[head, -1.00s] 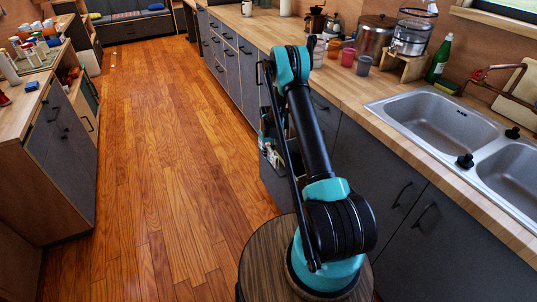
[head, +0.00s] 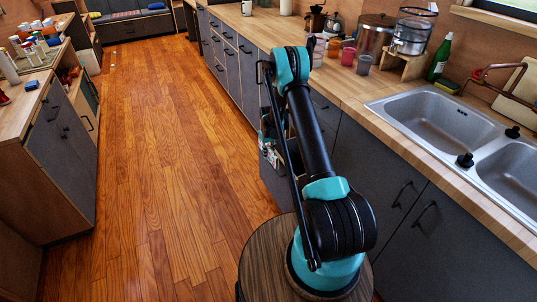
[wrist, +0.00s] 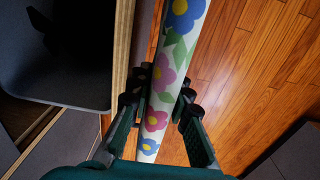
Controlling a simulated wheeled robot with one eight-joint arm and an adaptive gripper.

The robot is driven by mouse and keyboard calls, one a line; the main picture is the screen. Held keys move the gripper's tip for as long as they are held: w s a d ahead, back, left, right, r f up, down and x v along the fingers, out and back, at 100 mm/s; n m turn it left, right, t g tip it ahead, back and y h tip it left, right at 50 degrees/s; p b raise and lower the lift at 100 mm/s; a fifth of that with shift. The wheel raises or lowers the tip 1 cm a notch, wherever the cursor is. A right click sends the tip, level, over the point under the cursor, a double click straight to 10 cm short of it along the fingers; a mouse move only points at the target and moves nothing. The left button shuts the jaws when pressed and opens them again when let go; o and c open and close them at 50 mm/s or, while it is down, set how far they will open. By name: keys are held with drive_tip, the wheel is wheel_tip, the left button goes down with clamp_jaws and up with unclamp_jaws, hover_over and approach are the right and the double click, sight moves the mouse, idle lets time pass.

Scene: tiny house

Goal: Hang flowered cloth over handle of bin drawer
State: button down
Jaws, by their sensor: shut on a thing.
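The flowered cloth (wrist: 160,75), white with blue, pink and purple flowers and green leaves, runs as a narrow strip down the middle of the wrist view. My gripper (wrist: 158,102) is shut on it, with a finger on either side. The cloth lies close to the pale wooden edge of an open drawer (wrist: 121,55). A dark grey bin (wrist: 60,60) sits inside that drawer, left of the cloth. I cannot make out the drawer handle or tell whether the cloth touches it. In the head view, my arm hides the gripper and cloth.
The wooden floor (head: 160,180) is clear left of my arm. The worktop (head: 345,95) with a double sink (head: 440,120) runs along the right, above grey cabinets. A grey cabinet (head: 62,150) stands at the left. Cups and a green bottle (head: 440,57) stand on the worktop.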

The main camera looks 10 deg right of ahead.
drive_tip(key=shift+f, duration=0.25)
drive_tip(key=shift+f, duration=0.3)
drive_tip(key=shift+f, duration=2.65)
drive_tip(key=shift+f, duration=0.35)
drive_tip(key=shift+f, duration=1)
idle(0.5)
drive_tip(key=c, duration=1.3)
unclamp_jaws()
